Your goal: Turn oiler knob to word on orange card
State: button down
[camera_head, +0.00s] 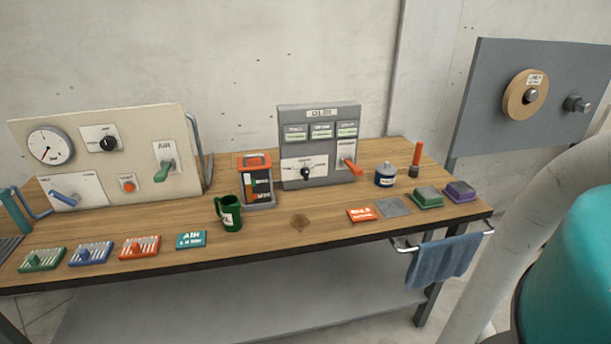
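The grey oiler box (290,125) stands at the back of the wooden bench, its top label looking like "OILER". Its black knob (305,173) sits on a white dial plate (291,165) at lower left. The markings and the knob's pointing direction are too small to read. A red lever (352,167) is at the box's lower right. An orange card (365,214) with white lettering lies flat on the bench in front of the box; its word is too blurred to read. My gripper is out of view.
A beige gauge panel (150,125) stands left. A red-topped rack (256,178) and green mug (230,213) stand left of the oiler. A blue-white pot (385,175) stands right. A towel (445,260) hangs from the bench's front rail.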

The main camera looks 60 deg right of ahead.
aim_at(304, 172)
jog(key=i+j+z, duration=0.1)
jog(key=z, duration=0.5)
jog(key=j+z, duration=0.2)
jog(key=z, duration=0.6)
jog(key=k+l+z, duration=0.25)
jog(key=j, duration=0.1)
